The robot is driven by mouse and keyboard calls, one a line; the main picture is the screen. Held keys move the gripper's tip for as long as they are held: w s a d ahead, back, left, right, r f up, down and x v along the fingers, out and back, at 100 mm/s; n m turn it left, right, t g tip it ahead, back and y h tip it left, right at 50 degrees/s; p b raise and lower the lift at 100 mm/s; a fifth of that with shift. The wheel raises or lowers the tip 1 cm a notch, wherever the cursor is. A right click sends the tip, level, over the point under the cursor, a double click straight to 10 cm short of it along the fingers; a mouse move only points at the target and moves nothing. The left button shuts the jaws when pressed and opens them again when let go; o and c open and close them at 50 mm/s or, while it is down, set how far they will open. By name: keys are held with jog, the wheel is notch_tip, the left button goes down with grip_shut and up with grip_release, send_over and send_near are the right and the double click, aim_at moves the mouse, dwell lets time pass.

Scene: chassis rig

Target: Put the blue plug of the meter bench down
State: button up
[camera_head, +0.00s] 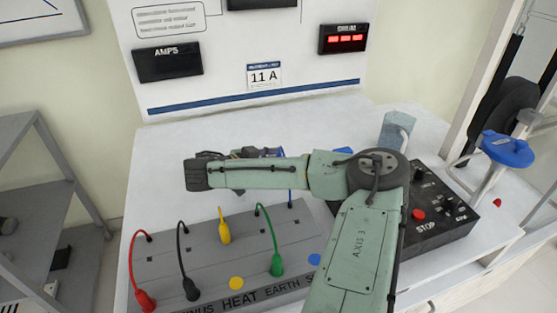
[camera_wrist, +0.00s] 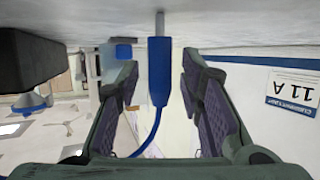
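The blue plug (camera_wrist: 158,72) shows in the wrist view, its silver pin pointing at the pale surface along the top edge. Its blue cable curves away below. My gripper (camera_wrist: 160,64) has a finger on each side of the plug, with a visible gap on both sides, so it is open around it. I cannot tell whether the pin touches the surface. In the head view my gripper (camera_head: 257,152) is mostly hidden behind my arm, above the white table, and the plug is largely hidden too. The meter bench (camera_head: 193,252) has red, black, yellow and green plugs.
A dark control box (camera_head: 440,228) with a red stop button stands right of my arm. The AMPS panel (camera_head: 168,62) and a lit red display (camera_head: 343,38) are on the backboard (camera_head: 218,60). The white table (camera_head: 160,150) is clear left of my gripper.

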jog(key=shift+r, duration=0.1)
jog(key=shift+r, duration=0.25)
jog(key=b+v, duration=0.2)
jog(key=v, duration=1)
jog(key=shift+b, duration=0.35)
jog(key=shift+a+f, duration=0.1)
